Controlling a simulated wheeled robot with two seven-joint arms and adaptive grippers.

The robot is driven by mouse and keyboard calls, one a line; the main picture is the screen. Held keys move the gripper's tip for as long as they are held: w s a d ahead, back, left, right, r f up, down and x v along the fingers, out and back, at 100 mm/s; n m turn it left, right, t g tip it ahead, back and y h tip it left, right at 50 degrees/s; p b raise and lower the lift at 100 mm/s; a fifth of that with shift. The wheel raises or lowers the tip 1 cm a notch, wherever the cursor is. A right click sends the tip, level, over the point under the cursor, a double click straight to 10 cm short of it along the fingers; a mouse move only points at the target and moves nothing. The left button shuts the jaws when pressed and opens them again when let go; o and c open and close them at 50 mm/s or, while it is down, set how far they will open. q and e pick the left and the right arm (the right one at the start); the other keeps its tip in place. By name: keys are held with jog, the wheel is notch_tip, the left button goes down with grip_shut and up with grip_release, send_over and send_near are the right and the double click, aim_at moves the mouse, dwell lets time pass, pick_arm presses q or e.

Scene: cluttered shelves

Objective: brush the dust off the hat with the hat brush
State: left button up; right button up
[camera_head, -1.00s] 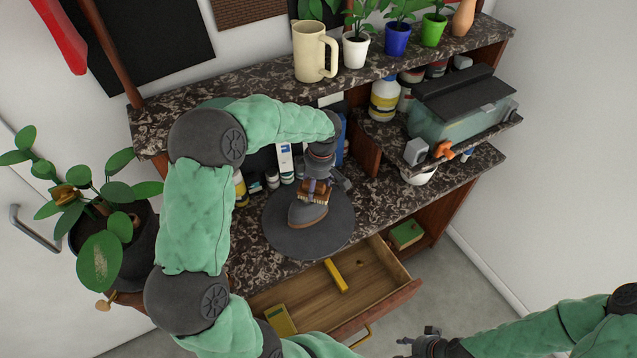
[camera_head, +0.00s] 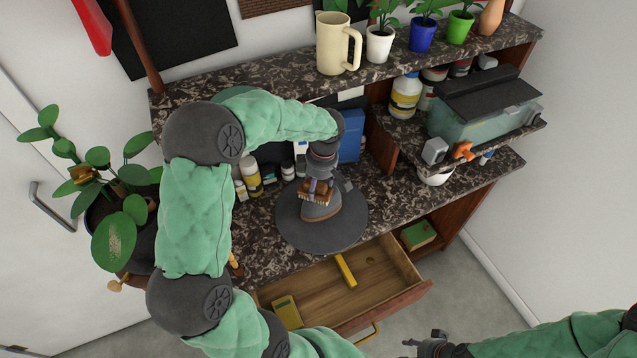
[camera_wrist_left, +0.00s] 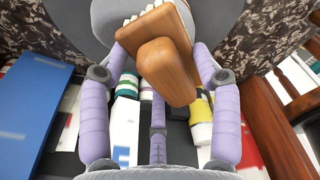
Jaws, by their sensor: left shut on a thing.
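The grey hat (camera_head: 290,224), with a wide brim and a brown band, lies on the dark speckled counter. My left gripper (camera_head: 319,182) is above the hat's crown, shut on the wooden hat brush (camera_head: 314,189). In the left wrist view the brush's wooden back and knob (camera_wrist_left: 168,68) sit between the two purple fingers, with the grey hat (camera_wrist_left: 108,18) beyond. The brush is right over or against the crown; whether its bristles touch is hard to tell. No dust can be made out. My right gripper (camera_head: 428,344) is at the bottom edge, away from the hat; its jaws are unclear.
An open wooden drawer (camera_head: 378,280) juts out below the counter. Bottles (camera_head: 252,174) and a blue box (camera_head: 350,149) stand behind the hat. A mug (camera_head: 332,46) and potted plants line the upper shelf. A toolbox (camera_head: 480,108) sits right; a large plant (camera_head: 112,240) stands left.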

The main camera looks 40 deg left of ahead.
pick_arm(q)
jog(key=shift+s, duration=0.1)
jog(key=shift+r+p, duration=0.35)
jog(key=shift+r, duration=0.2)
jog(key=shift+w+r+p, duration=0.2)
jog(key=shift+r+p, duration=1.35)
jog(key=shift+r, duration=1.45)
